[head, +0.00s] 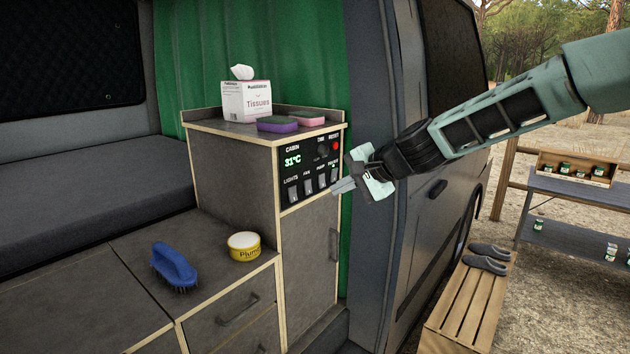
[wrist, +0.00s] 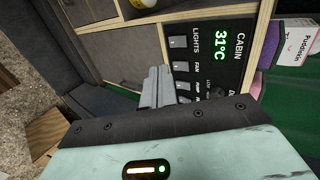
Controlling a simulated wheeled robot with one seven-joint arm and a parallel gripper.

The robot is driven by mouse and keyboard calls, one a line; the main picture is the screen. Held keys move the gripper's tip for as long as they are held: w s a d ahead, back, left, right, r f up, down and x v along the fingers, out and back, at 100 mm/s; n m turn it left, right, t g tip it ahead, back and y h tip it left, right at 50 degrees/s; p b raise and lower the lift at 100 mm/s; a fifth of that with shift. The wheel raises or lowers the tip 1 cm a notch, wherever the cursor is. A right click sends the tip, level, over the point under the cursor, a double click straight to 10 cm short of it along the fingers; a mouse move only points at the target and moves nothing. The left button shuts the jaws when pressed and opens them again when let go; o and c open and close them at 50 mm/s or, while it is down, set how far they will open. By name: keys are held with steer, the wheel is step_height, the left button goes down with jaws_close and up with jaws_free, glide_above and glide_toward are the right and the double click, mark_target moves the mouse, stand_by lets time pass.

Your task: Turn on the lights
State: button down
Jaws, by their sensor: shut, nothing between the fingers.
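The black control panel (head: 309,170) is on the upper front of the grey cabinet, with a row of small rocker switches along its bottom. The switch under the word LIGHTS (head: 292,193) is the leftmost; it also shows in the wrist view (wrist: 179,41). I cannot tell which way it is set. My gripper (head: 342,187) is shut and empty, just in front of the panel's lower right end. In the wrist view its closed fingers (wrist: 157,88) point toward the switch row, nearer the FAN and PUMP switches than LIGHTS. I cannot tell whether they touch anything.
A tissue box (head: 246,101), a purple sponge (head: 277,125) and a pink sponge (head: 306,119) are on the cabinet top. A blue brush (head: 173,266) and a yellow tub (head: 244,246) are on the lower counter. The van's door edge (head: 385,240) is right of the cabinet.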

steer(key=shift+w+d+r, duration=0.1)
steer(key=shift+w+d, duration=0.15)
steer(key=shift+w, duration=0.25)
steer(key=p, duration=0.5)
glide_toward(294, 200)
step_height(294, 200, down, 3)
steer(key=w+a+p, duration=0.1)
steer(key=a, duration=0.2)
steer(key=shift+w+p, duration=0.4)
steer(key=shift+w+a+f+p, duration=0.2)
steer(key=shift+w+a+p, duration=0.15)
steer(key=shift+w, duration=0.05)
steer(key=shift+w+a+f, duration=0.15)
steer(key=shift+f, duration=0.05)
